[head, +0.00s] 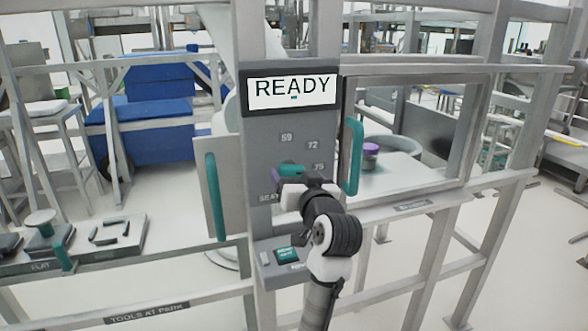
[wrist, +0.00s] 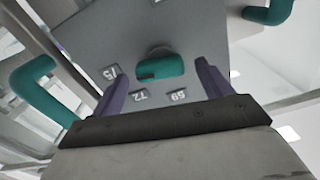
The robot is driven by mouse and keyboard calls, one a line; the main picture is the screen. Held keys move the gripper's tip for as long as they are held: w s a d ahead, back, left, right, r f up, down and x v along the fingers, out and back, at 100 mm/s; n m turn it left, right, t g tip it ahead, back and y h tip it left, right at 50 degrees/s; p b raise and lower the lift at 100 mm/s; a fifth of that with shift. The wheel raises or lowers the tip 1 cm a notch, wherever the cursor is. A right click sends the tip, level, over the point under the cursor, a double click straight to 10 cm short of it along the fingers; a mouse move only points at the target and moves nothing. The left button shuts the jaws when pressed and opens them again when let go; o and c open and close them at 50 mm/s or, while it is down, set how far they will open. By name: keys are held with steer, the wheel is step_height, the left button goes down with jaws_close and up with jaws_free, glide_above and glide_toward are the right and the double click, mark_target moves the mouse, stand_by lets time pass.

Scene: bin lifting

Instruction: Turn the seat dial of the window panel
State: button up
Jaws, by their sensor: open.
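The grey window panel (head: 262,135) stands upright in the middle of the head view, with a READY display (head: 291,92) at its top. The teal seat dial (head: 292,169) is on its face, among the labels 59, 72 and 75, above a partly hidden SEAT label. My gripper (head: 284,175) is open at the dial and covers part of it in the head view. In the wrist view, the dial (wrist: 158,66) shows between the two purple fingers of my gripper (wrist: 162,72), with visible gaps on both sides. Contact with the dial and its exact setting cannot be told.
A teal handle (head: 354,157) stands close to the right of the dial on the window frame. Another teal handle (head: 212,195) is at the left. A teal button (head: 287,254) is below. A tool tray (head: 90,257) lies at the lower left.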

steer(key=shift+x, duration=0.8)
steer(key=c, duration=1)
steer(key=shift+f+n, duration=0.1)
steer(key=shift+n, duration=0.2)
steer(key=n+b, duration=0.2)
steer(key=n, duration=0.2)
steer(key=shift+d+n, duration=0.1)
steer(key=shift+n, duration=0.2)
steer(key=shift+n+b, duration=1.35)
steer(key=shift+n, duration=0.95)
